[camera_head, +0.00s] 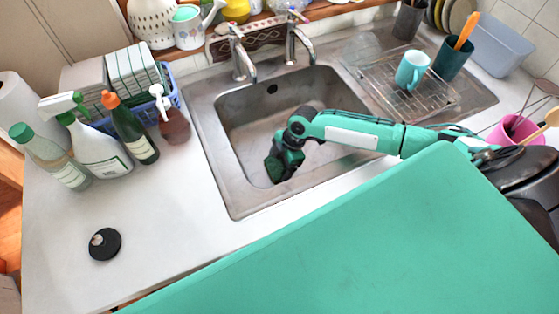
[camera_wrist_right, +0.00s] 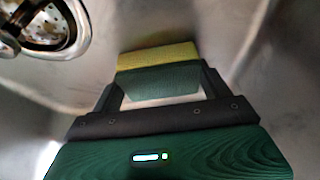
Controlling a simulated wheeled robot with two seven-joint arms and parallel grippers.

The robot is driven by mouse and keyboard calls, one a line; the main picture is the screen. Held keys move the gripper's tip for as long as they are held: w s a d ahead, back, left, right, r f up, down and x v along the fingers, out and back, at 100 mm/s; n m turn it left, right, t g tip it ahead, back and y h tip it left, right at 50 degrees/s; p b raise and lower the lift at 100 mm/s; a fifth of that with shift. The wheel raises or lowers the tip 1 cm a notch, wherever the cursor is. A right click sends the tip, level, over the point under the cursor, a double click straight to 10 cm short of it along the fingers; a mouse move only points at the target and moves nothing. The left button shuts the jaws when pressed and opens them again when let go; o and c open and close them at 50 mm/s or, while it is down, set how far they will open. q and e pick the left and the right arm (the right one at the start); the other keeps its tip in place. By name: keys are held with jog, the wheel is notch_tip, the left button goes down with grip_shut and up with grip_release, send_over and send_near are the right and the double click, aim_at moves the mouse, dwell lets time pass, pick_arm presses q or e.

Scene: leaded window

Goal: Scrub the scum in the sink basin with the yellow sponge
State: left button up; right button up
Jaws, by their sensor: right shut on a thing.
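The steel sink basin (camera_head: 236,128) is in the middle of the head view. My right arm reaches into it from the right, and my right gripper (camera_head: 278,170) points down near the basin's left front part. In the right wrist view my right gripper (camera_wrist_right: 160,88) is shut on the sponge (camera_wrist_right: 158,57), which has a yellow layer and a dark green layer. The sponge is close to the basin's grey surface; I cannot tell whether it touches. In the head view the gripper and arm hide the sponge. I cannot make out distinct scum. My left gripper is not in view.
A drain strainer (camera_wrist_right: 45,22) shows at the wrist view's upper left. Two taps (camera_head: 243,55) stand behind the basin. Spray bottles (camera_head: 95,148) stand to the left, and a wire rack (camera_head: 430,98) with a mug (camera_head: 411,70) is on the right. The left front counter is mostly clear.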

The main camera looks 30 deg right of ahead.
jog(key=shift+s+p, duration=0.45)
jog(key=shift+s, duration=0.4)
jog(key=shift+s+a+f, duration=0.1)
jog(key=shift+s+f, duration=0.1)
jog(key=shift+s, duration=0.15)
jog(key=shift+w, duration=0.1)
jog(key=shift+w+r, duration=0.1)
jog(key=shift+w, duration=0.5)
jog(key=shift+w+b, duration=0.3)
jog(key=shift+w, duration=0.15)
jog(key=shift+s+r+p, duration=0.15)
jog(key=shift+s+p, duration=0.25)
jog(key=shift+p, duration=0.1)
jog(key=shift+s+p, duration=0.35)
jog(key=shift+s, duration=0.3)
jog(key=shift+w+b, duration=0.35)
jog(key=shift+w, duration=0.2)
